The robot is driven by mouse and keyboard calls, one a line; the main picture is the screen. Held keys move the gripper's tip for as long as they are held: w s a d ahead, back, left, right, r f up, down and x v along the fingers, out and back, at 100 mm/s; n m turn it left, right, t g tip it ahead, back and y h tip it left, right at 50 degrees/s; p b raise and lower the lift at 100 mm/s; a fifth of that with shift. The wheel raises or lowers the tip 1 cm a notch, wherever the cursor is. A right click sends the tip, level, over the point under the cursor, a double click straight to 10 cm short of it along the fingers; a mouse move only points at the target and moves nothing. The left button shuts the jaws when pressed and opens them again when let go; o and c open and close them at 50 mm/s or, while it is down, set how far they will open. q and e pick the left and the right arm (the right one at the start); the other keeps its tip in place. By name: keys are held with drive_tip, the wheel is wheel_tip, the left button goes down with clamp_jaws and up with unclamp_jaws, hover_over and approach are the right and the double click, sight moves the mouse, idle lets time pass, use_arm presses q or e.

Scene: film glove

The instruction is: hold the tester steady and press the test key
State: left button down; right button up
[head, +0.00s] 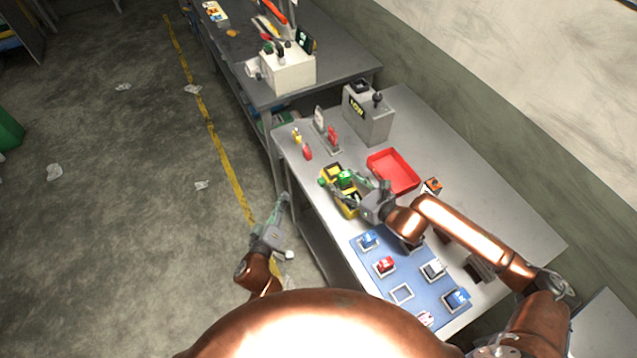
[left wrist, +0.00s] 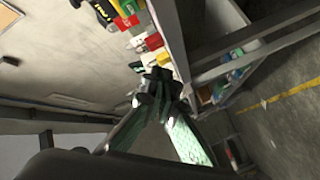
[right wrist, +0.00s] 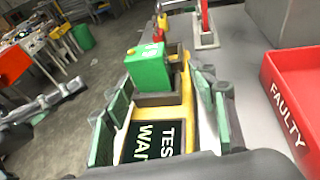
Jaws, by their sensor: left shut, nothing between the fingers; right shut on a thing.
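The yellow and black tester (head: 335,175) stands near the left edge of the workbench, with a green block (right wrist: 148,68) set in its top. Its dark display (right wrist: 160,140) shows partly hidden white lettering in the right wrist view. My right gripper (head: 353,189) is shut on the tester, its fingers along both sides of the yellow body. A small green part (head: 322,181) shows at the tester's left end; I cannot tell whether it is the test key. My left gripper (head: 283,203) is shut and empty, off the bench's left edge and apart from the tester.
A red tray (right wrist: 290,105) marked FAULTY lies right of the tester. A blue mat (head: 418,297) with several small coloured blocks is nearer me. A grey box (head: 368,118) stands at the bench's far end.

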sight(311, 193)
use_arm(q)
drive_tip(key=shift+d, duration=0.1)
drive_tip(key=shift+w+d, duration=0.65)
drive_tip(key=shift+d, duration=0.65)
drive_tip(key=shift+w+d, duration=0.65)
drive_tip(key=shift+d, duration=0.65)
drive_tip(key=shift+w+d, duration=0.65)
drive_tip(key=shift+d, duration=0.65)
drive_tip(key=shift+w+d, duration=0.1)
drive_tip(key=shift+d, duration=0.05)
drive_tip(key=shift+w+d, duration=0.1)
drive_tip(key=shift+d, duration=0.1)
